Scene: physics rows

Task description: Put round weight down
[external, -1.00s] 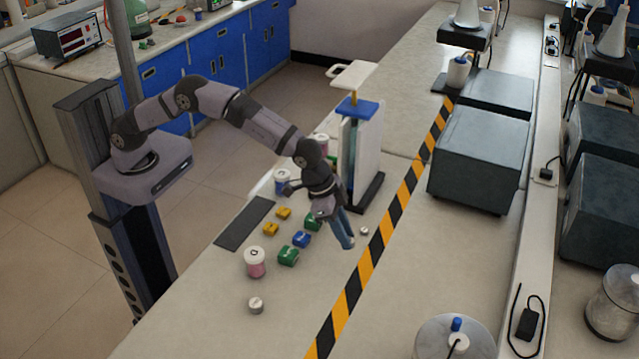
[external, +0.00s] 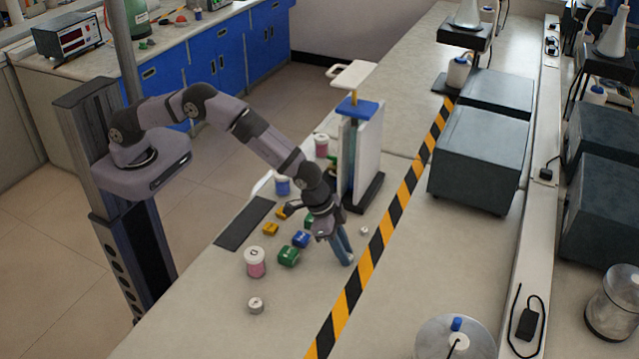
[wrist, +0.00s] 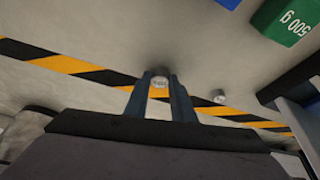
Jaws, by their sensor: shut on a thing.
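My gripper (external: 347,261) points down over the bench between the coloured weights and the striped tape. In the wrist view, my gripper (wrist: 158,78) has its two blue-grey fingers shut on a small round metal weight (wrist: 159,82). That weight is hidden behind the fingers in the external view. The fingertips are close to the bench top; I cannot tell whether the weight touches it. Another small round weight (external: 364,230) stands on the bench near the gripper and also shows in the wrist view (wrist: 218,97). A larger round weight (external: 256,305) stands near the front.
Green (external: 288,257), blue (external: 301,239) and yellow (external: 270,229) block weights lie left of my gripper. A tall stand (external: 364,160) rises behind. Striped tape (external: 375,248) crosses the bench, with bare bench around it.

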